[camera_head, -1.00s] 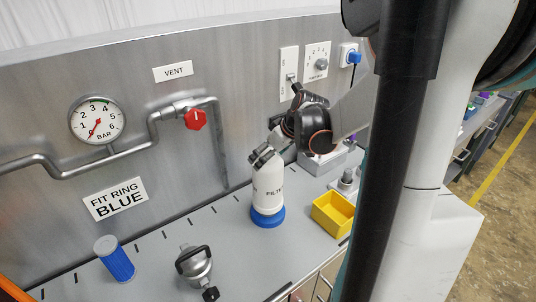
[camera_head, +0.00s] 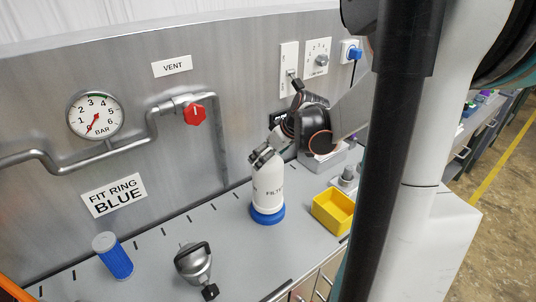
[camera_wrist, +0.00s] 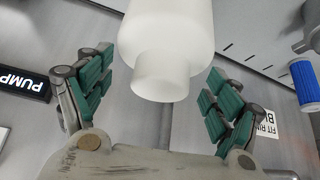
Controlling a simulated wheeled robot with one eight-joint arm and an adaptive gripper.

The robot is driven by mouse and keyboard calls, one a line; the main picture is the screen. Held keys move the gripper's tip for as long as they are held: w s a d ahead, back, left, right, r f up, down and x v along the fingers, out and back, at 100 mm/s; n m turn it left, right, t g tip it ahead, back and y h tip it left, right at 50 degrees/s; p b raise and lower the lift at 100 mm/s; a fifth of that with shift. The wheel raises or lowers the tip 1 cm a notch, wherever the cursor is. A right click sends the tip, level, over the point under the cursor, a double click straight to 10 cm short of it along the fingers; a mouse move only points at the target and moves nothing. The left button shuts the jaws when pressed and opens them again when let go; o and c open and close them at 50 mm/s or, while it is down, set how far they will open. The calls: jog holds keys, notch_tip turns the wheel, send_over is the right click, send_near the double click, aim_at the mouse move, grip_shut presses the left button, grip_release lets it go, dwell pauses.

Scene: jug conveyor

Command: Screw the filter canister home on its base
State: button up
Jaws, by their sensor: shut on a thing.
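The filter canister (camera_head: 267,185) is white with dark lettering and stands upright on its blue base (camera_head: 267,215), on the grey bench. Its white body and narrower neck fill the upper middle of the wrist view (camera_wrist: 162,75). My gripper (camera_head: 264,155) is at the canister's top, coming in from the upper right. In the wrist view, the green-padded fingers (camera_wrist: 158,92) are on either side of the canister, shut on it. The seam between canister and base is too small to judge.
A yellow bin (camera_head: 333,210) stands just right of the canister. A blue cartridge (camera_head: 113,256) and a metal housing with a dark handle (camera_head: 194,262) are to the left. Behind are a pressure gauge (camera_head: 95,116), a red valve knob (camera_head: 195,114) and a "FIT RING BLUE" sign (camera_head: 114,195).

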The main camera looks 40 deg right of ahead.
jog(key=shift+f+b, duration=0.75)
jog(key=shift+f, duration=0.05)
dwell(1.7)
jog(key=o, duration=0.8)
jog(key=c, duration=0.6)
jog(key=m+h, duration=0.1)
jog(key=m, duration=0.1)
jog(key=shift+m+h, duration=0.3)
jog(key=shift+m, duration=0.1)
jog(key=shift+c, duration=0.2)
jog(key=shift+m+h, duration=0.4)
jog(key=shift+m, duration=0.2)
